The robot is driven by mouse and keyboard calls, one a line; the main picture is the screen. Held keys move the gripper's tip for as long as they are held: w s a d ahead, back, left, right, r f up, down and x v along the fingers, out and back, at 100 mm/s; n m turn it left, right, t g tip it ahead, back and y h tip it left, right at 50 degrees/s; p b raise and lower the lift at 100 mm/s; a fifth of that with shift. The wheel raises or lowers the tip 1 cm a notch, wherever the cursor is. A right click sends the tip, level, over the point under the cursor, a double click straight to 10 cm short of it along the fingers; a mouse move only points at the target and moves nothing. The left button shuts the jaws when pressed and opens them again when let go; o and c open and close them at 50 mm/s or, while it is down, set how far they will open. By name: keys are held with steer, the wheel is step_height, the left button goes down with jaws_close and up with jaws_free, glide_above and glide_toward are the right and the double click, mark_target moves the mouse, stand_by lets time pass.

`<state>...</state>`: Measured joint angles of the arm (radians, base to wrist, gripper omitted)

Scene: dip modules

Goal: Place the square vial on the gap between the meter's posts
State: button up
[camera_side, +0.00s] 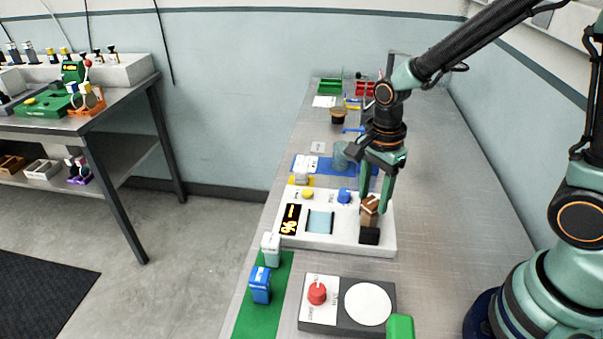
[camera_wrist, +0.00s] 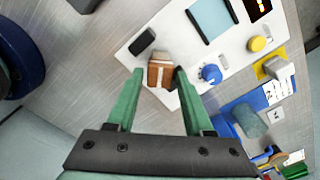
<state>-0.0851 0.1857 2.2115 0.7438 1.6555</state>
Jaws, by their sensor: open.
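The square vial, brown with a white band (camera_side: 369,210), stands at the right end of the white meter (camera_side: 290,240), beside a black post (camera_side: 369,236). My gripper (camera_side: 378,190) is over the meter's right end. Its green fingers are open, one on each side of the vial in the wrist view (camera_wrist: 158,73). Whether they touch it is hard to tell. The vial's base is partly hidden.
A blue knob (camera_side: 344,195), yellow button (camera_side: 307,194) and pale blue panel (camera_side: 320,222) are on the meter. A clear blue beaker (camera_side: 342,157) stands behind. In front are a blue vial (camera_side: 260,286), a pale vial (camera_side: 271,250) and a grey stirrer with a red knob (camera_side: 317,293).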

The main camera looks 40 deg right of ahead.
mark_target(373, 201)
step_height(373, 201, up, 7)
steer(key=shift+f, duration=0.15)
steer(key=shift+r+n, duration=0.5)
steer(key=shift+r, duration=0.1)
steer(key=s+d+r+n+t, duration=0.1)
steer(key=r+n, duration=0.3)
steer(key=n, duration=0.4)
steer(key=s+d+r+n+t, duration=0.1)
steer(key=s+r+n+t, duration=0.2)
steer(key=n, duration=0.6)
steer(key=shift+s+d+r+t, duration=0.35)
steer(key=shift+d+r+t, duration=0.1)
steer(key=shift+t, duration=0.35)
